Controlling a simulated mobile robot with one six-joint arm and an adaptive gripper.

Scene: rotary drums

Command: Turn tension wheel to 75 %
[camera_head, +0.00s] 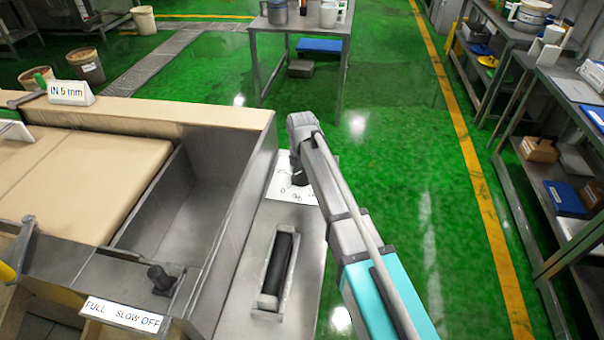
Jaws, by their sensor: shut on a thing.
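A white dial plate (280,189) lies on the grey metal side panel of the machine. I can read "25" at its upper left and "0" with a further blurred mark at its lower edge. My gripper (299,179) points down onto the plate and is shut on the tension wheel at its middle. The wheel itself is mostly hidden by my gripper, and its pointer cannot be made out. The right part of the plate is covered by my arm.
A black roller (280,260) sits in a slot nearer on the panel. At left are an open metal trough (190,215), a dark knob (160,278) and a "FULL SLOW OFF" label (121,314).

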